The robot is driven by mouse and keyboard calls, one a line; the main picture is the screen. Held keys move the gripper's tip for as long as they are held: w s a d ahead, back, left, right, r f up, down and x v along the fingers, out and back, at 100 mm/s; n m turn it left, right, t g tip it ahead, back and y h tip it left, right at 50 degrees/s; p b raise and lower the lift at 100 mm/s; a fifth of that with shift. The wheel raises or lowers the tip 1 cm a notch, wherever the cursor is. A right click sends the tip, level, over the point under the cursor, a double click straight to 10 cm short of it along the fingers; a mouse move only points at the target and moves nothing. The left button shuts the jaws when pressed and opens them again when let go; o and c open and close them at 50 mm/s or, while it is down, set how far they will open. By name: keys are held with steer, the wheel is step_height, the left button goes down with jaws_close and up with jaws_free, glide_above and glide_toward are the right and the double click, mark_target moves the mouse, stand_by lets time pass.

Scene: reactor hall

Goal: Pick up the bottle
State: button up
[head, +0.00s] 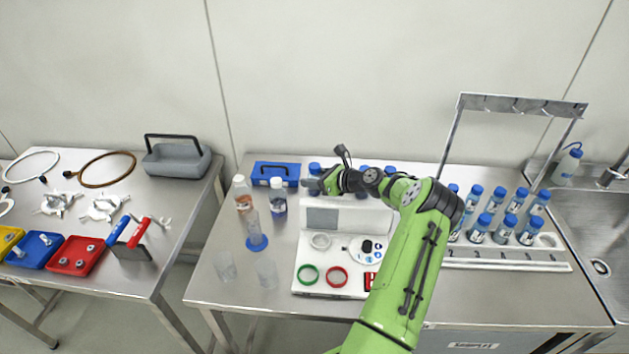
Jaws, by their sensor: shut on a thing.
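My gripper (322,183) is at the back of the middle table, with my green arm reaching in from the front right. It is shut on a bottle with a blue cap (315,168). The wrist and fingers hide most of the bottle's body, and I cannot tell whether its base touches the table. Other bottles stand nearby: one with a white cap and orange contents (242,194), and one with a white cap and a blue lower part (278,197). More blue caps (364,170) show behind my arm.
A white instrument (308,250) with green and red rings stands in front of my gripper. A blue box (276,174) is to its left. A rack of several blue-capped bottles (500,256) and a metal frame (522,104) stand right. A cylinder (254,232) and clear beakers (267,273) are front left.

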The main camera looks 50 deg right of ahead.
step_height(320, 180, up, 10)
steer(key=shift+r, duration=0.1)
steer(key=o, duration=0.4)
steer(key=c, duration=0.4)
